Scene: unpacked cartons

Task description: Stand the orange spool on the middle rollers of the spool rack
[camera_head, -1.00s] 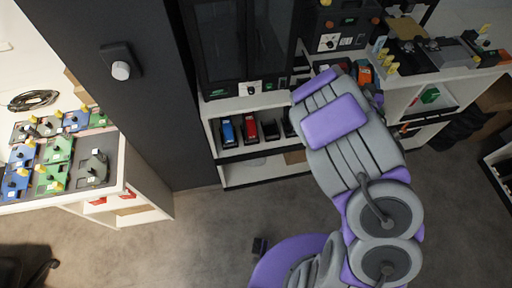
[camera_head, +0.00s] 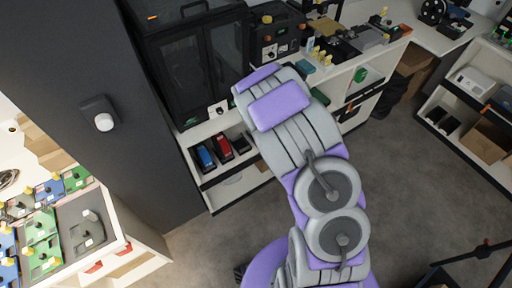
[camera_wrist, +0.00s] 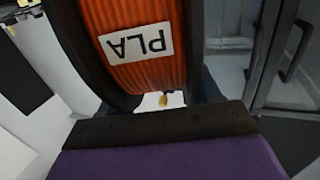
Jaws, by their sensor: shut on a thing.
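The orange spool (camera_wrist: 145,72) fills the upper middle of the wrist view. It has dark flanges and a white label reading PLA, upside down in this view. My gripper (camera_wrist: 160,122) is shut on the spool, which sits just beyond the dark bar and purple wrist part. The fingertips are mostly hidden. In the head view my grey and purple arm reaches up the middle and hides the gripper and the spool. I cannot make out the spool rack and its rollers for certain. A dark round object (camera_head: 432,10) stands on the far counter at top right.
A dark glass-fronted cabinet (camera_head: 190,62) stands on a white shelf unit (camera_head: 215,188) holding blue and red items. A white table (camera_head: 130,243) with coloured boards is at left. A white shelf (camera_head: 462,128) stands at right. Grey floor (camera_head: 405,195) is clear between them.

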